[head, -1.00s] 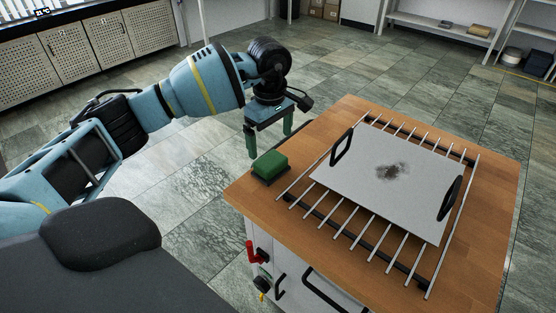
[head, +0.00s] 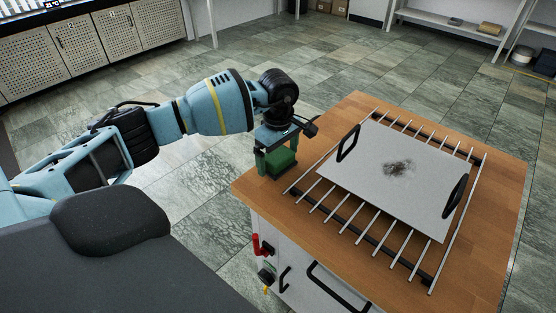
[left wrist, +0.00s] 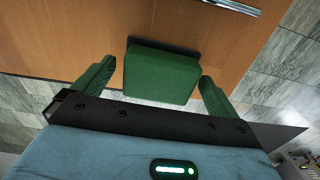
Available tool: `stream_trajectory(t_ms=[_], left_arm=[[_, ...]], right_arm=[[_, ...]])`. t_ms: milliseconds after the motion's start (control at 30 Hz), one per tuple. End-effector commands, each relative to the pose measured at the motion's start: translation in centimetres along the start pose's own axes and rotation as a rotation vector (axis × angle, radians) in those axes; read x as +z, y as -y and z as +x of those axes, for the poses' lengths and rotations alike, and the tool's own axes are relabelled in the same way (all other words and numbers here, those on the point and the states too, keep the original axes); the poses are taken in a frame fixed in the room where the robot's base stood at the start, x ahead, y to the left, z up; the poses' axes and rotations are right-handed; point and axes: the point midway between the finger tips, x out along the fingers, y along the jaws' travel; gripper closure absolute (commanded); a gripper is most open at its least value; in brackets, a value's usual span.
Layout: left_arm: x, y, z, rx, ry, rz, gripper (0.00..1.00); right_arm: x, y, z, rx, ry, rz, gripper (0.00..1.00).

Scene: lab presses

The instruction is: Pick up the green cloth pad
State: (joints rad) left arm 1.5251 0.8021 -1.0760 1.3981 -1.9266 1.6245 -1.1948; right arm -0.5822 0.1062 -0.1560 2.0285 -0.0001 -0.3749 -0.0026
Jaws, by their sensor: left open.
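The green cloth pad (head: 283,160) lies at the left corner of the wooden tabletop, on a thin dark base. It also shows in the left wrist view (left wrist: 161,75). My left gripper (head: 278,166) points down over the pad, with its green fingers on either side of it. In the left wrist view the open fingers (left wrist: 156,86) flank the pad, with a visible gap on each side. The pad is partly hidden behind the gripper in the head view. My right gripper is not in view.
A metal rack (head: 371,236) carries a white plate (head: 350,185) with black handles and a dark smudge, just right of the pad. The wooden tabletop (head: 495,200) tops a white cabinet (head: 300,270) with red and yellow fittings. Open floor lies to the left.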

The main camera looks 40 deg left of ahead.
Motion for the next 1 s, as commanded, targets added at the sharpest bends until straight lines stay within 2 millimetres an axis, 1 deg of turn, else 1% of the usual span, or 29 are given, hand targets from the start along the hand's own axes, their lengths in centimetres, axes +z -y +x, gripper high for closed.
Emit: stream_trajectory(t_ms=[167,200,567,600,867,1000], left_arm=[[-0.01,-0.01,0.03,0.0,0.0,0.0,0.02],[-0.01,-0.01,0.02,0.0,0.0,0.0,0.03],[-0.02,-0.01,-0.01,0.001,0.0,0.0,0.5],[-0.02,-0.03,-0.04,0.001,0.0,0.0,0.52],[-0.03,-0.04,-0.18,0.002,0.0,0.0,0.52],[-0.03,-0.08,-0.89,0.003,-0.001,-0.001,0.52]], right_arm=[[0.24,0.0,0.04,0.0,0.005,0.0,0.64],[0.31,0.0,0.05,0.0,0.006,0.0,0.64],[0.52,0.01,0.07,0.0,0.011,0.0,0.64],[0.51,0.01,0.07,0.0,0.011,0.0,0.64],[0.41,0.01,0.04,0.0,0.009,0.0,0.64],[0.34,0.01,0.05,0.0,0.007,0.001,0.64]])
